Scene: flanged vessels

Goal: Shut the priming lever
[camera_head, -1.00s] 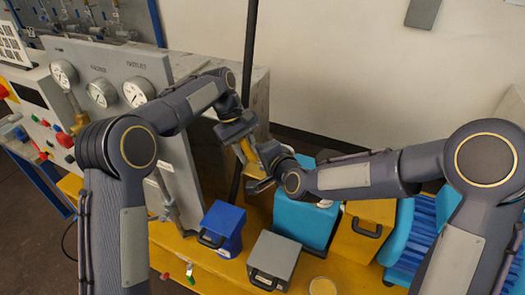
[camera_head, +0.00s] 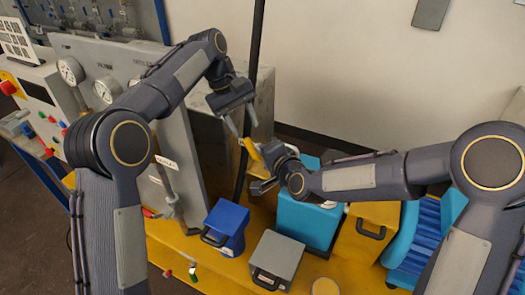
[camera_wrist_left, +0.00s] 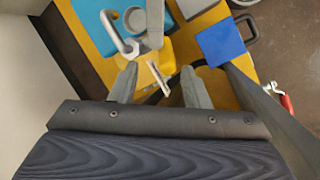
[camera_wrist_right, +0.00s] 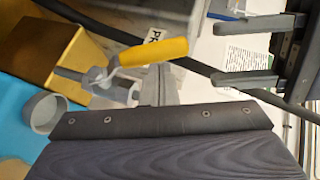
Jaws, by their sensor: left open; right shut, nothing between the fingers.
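The priming lever has a yellow handle (camera_head: 252,149), low beside the dark upright pole. In the right wrist view the handle (camera_wrist_right: 153,52) sits on a grey metal fitting (camera_wrist_right: 105,84), with a partly hidden white label behind. My left gripper (camera_head: 242,122) is open, just above the handle, its fingers apart and pointing down. Its fingers (camera_wrist_left: 160,87) frame a white label in the left wrist view, with nothing held. My right gripper (camera_head: 262,187) is shut and empty, low beside the handle. Whether it touches the lever I cannot tell.
A blue box (camera_head: 225,228), a grey box (camera_head: 275,260), a cyan box (camera_head: 307,218) and a yellow box (camera_head: 366,228) crowd the yellow base below. A grey gauge panel (camera_head: 180,150) stands at left. The dark pole (camera_head: 257,40) rises close behind my left gripper.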

